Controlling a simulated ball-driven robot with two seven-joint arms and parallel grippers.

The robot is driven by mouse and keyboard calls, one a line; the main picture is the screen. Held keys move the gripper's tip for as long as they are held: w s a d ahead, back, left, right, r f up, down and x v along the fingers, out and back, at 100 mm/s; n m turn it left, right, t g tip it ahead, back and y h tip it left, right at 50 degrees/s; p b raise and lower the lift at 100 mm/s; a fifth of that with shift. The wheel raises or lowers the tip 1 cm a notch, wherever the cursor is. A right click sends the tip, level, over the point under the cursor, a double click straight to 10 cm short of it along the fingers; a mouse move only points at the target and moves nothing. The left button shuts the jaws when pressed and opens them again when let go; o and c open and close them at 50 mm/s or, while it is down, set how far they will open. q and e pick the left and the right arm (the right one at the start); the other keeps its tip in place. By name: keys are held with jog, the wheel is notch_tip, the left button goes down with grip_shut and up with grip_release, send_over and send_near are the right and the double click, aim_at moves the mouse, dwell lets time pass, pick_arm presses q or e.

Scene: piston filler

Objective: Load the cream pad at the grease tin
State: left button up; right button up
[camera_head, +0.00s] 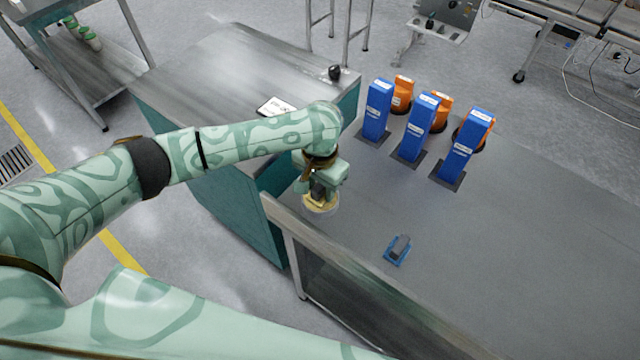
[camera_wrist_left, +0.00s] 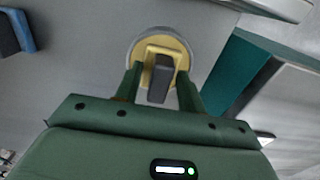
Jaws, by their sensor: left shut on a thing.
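My left gripper (camera_head: 318,190) points down at the near left corner of the grey table. Its fingers (camera_wrist_left: 160,85) are shut on the dark grip of the cream pad (camera_wrist_left: 153,50). The round grease tin (camera_wrist_left: 187,45), with a grey rim and yellow grease, lies right under the pad. The tin also shows below the gripper in the head view (camera_head: 320,207). The pad overlaps the tin's middle; I cannot tell whether it touches the grease. My right gripper is not in view.
A small blue holder with a grey block (camera_head: 398,249) sits on the grey table (camera_head: 540,270). Several blue upright boxes (camera_head: 463,146) and orange containers (camera_head: 403,95) stand farther back. A metal-topped teal cabinet (camera_head: 215,75) adjoins on the left. The table's right part is clear.

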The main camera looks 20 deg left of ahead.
aim_at(320, 186)
pick_arm(q)
jog(key=shift+s+f, duration=0.15)
dwell(1.1)
jog(key=shift+p, duration=0.35)
notch_tip(320, 186, up, 3)
jog(key=p, duration=0.4)
jog(key=shift+r, duration=0.2)
notch_tip(320, 186, up, 4)
jog(key=p, duration=0.5)
jog(key=shift+f+p, duration=0.1)
jog(key=shift+p, duration=0.2)
